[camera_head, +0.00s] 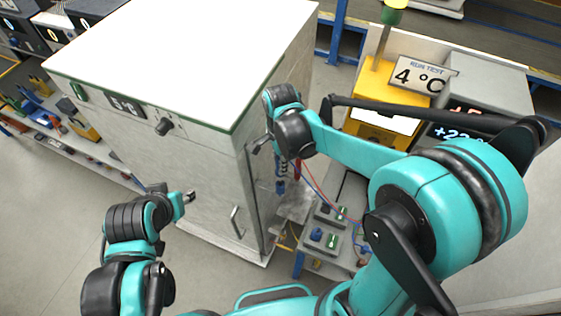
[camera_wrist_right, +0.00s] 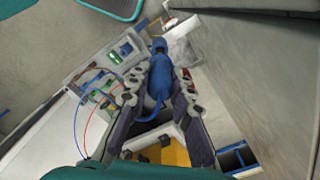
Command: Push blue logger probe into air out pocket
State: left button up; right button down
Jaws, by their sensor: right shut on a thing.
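My right gripper (camera_head: 284,172) hangs beside the right side wall of the big white-topped cabinet (camera_head: 185,55). It is shut on the blue logger probe (camera_wrist_right: 158,72), which lies between the two fingers in the right wrist view. A bit of blue also shows at the fingers in the head view (camera_head: 281,187). The gripper hides part of the probe. I cannot make out the air out pocket in either view. My left gripper (camera_head: 188,197) is in front of the cabinet, apart from it. Its fingers are too small to judge.
Red and blue leads run to small boxes (camera_head: 325,240) on a low bench right of the cabinet; the boxes also show in the wrist view (camera_wrist_right: 118,55). A yellow unit (camera_head: 385,122) and a sign reading 4 °C (camera_head: 420,76) stand behind.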

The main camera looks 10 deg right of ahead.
jog(key=shift+f+b, duration=2)
jog(key=shift+f, duration=0.5)
jog(key=c, duration=1.3)
grip_release()
